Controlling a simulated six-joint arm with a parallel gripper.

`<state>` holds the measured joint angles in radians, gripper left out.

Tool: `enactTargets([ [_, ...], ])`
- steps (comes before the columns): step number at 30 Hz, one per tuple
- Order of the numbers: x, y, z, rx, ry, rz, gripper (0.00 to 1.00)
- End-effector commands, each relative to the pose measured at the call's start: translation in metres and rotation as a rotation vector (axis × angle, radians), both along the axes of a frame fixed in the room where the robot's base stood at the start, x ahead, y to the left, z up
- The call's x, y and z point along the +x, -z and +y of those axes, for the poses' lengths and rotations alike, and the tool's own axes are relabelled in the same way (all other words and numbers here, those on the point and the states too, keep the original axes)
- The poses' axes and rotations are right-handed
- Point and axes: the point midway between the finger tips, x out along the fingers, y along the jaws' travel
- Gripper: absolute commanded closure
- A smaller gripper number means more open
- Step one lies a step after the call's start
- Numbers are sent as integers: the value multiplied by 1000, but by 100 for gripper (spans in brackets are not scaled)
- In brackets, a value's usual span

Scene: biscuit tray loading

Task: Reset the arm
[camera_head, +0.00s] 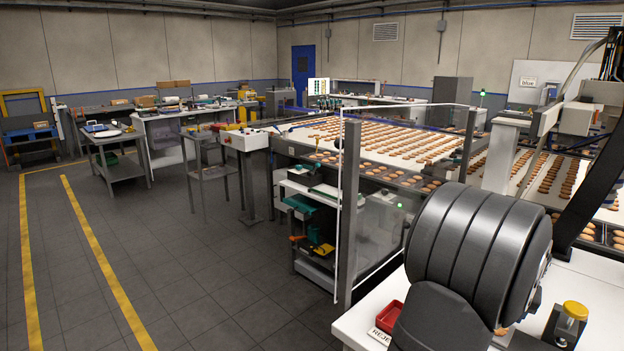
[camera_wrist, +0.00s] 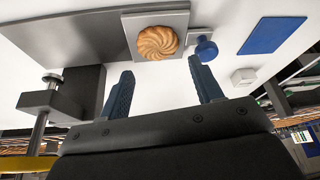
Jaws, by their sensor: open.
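In the wrist view my gripper (camera_wrist: 163,92) is open, its two dark blue ridged fingers set apart with nothing between them. A round swirled biscuit (camera_wrist: 157,42) lies on a grey square plate (camera_wrist: 181,20) beyond the fingertips, apart from them. In the head view a large dark grey part of my arm fills the lower right. My gripper cannot be made out there.
In the wrist view a blue knob (camera_wrist: 206,47), a blue flat panel (camera_wrist: 272,35) and a dark block (camera_wrist: 75,98) surround the plate. In the head view a red tray (camera_head: 389,317) and a yellow-topped button (camera_head: 575,311) are near my arm. Conveyors carry many biscuits (camera_head: 400,138) behind.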

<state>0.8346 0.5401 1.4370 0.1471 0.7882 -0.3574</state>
Motion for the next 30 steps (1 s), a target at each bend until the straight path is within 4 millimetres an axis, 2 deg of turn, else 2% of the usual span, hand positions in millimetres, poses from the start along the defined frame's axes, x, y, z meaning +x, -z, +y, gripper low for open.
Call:
enactTargets([
  [5,0,13,0,2,0,2,41],
  [9,-1,38,1,3,1,3,41],
  [12,-7,13,4,-4,1,-3,41],
  [27,-40,-79,25,-2,0,-2,41],
  [30,-32,-52,21,5,0,4,41],
])
